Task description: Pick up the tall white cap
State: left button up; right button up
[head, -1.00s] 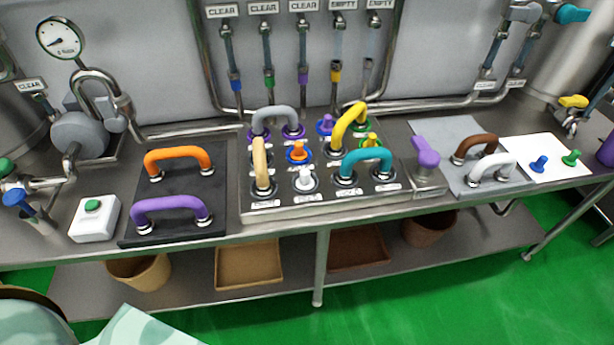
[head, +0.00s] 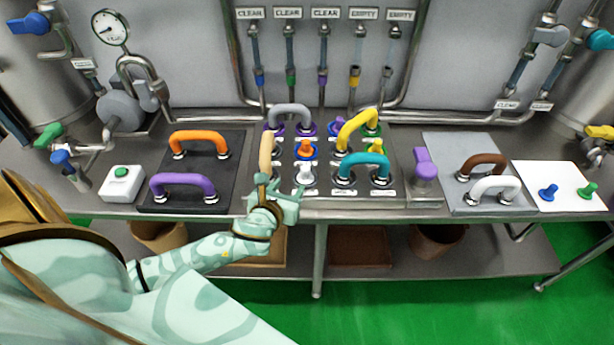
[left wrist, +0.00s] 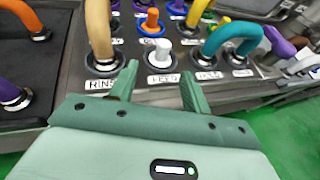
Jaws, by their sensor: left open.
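The tall white cap (head: 305,174) stands upright in the front row of the metal panel, between the tan hose loop and the teal hose loop. It also shows in the left wrist view (left wrist: 160,54), above its printed label. My left gripper (head: 282,188) is at the panel's front edge, just left of and nearer than the cap in the head view. In the left wrist view its two open fingers (left wrist: 160,86) point toward the cap, which appears beyond and between their tips. Nothing is between the fingers. My right gripper is not in view.
The tan loop (head: 266,156) stands close to the left of the cap, and the teal loop (head: 363,162) to its right. An orange cap (head: 306,149) on a blue base is behind it.

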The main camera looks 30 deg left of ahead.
aim_at(304, 174)
pick_arm(q)
jog(key=b+x, duration=0.1)
jog(key=x, duration=0.4)
jog(key=shift+w+f, duration=0.3)
jog(key=shift+w, duration=0.1)
jog(key=x, duration=0.1)
jog(key=b+x, duration=0.1)
jog(key=x, duration=0.1)
jog(key=b+x, duration=0.1)
jog(key=x, duration=0.1)
jog(key=shift+w+d+f, duration=0.15)
jog(key=shift+d+f, duration=0.1)
jog(key=shift+f, duration=0.15)
jog(key=shift+r, duration=0.1)
jog(key=shift+c, duration=0.7)
grip_shut()
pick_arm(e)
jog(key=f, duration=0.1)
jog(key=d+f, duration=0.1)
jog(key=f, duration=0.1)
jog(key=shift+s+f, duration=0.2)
